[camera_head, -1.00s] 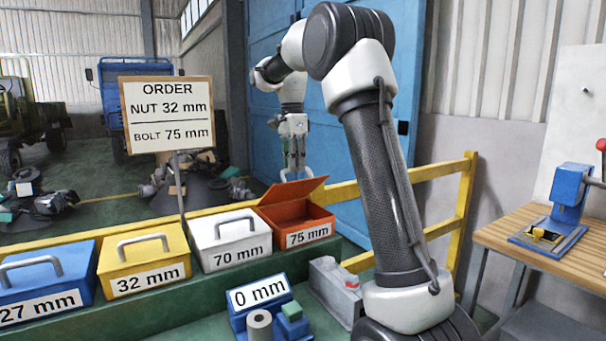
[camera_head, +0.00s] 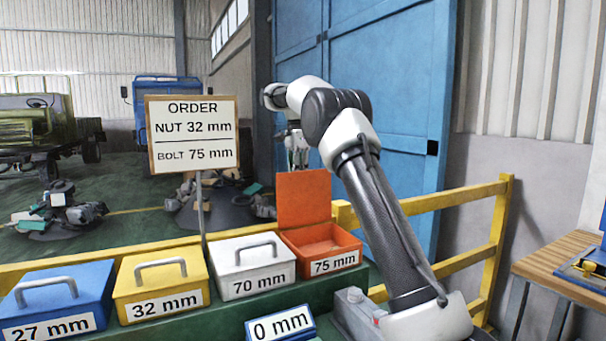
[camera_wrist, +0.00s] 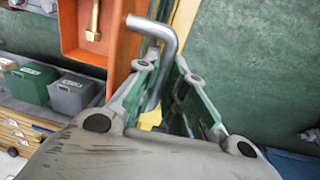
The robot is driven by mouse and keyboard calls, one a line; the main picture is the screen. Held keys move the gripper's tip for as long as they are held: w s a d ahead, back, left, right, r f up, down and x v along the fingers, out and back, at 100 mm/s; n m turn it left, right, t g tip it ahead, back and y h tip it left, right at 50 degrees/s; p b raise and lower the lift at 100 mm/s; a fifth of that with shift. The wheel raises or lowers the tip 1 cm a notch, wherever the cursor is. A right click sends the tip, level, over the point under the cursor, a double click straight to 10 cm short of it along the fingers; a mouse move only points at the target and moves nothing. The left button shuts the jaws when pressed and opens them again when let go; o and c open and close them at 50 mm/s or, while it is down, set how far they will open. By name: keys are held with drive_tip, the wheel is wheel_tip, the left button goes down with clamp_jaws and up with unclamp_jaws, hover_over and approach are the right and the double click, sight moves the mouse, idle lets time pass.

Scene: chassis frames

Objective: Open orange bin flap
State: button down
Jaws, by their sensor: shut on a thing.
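The orange bin (camera_head: 350,247), labelled 75 mm, stands at the right end of the bin row. Its orange flap (camera_head: 304,197) stands about upright at the back, and the bin's inside shows. In the wrist view the open orange bin (camera_wrist: 72,30) holds a brass bolt (camera_wrist: 95,20). My gripper (camera_head: 297,160) is behind the flap's top edge, its tips partly hidden. In the wrist view my gripper (camera_wrist: 166,85) is shut on the flap's bent grey handle (camera_wrist: 158,38), which passes between the fingers.
A white 70 mm bin (camera_head: 250,264), a yellow 32 mm bin (camera_head: 160,285) and a blue 27 mm bin (camera_head: 60,298) stand closed to the left. The order board (camera_head: 193,135) rises behind them. A yellow rail (camera_head: 455,202) runs behind my arm.

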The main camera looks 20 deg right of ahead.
drive_tip(key=shift+w+a+f, duration=0.1)
drive_tip(key=shift+w+f, duration=0.15)
drive_tip(key=shift+w, duration=0.4)
drive_tip(key=c, duration=1.5)
unclamp_jaws()
drive_tip(key=shift+w+f, duration=0.15)
drive_tip(key=shift+w, duration=0.2)
drive_tip(key=shift+s, duration=0.15)
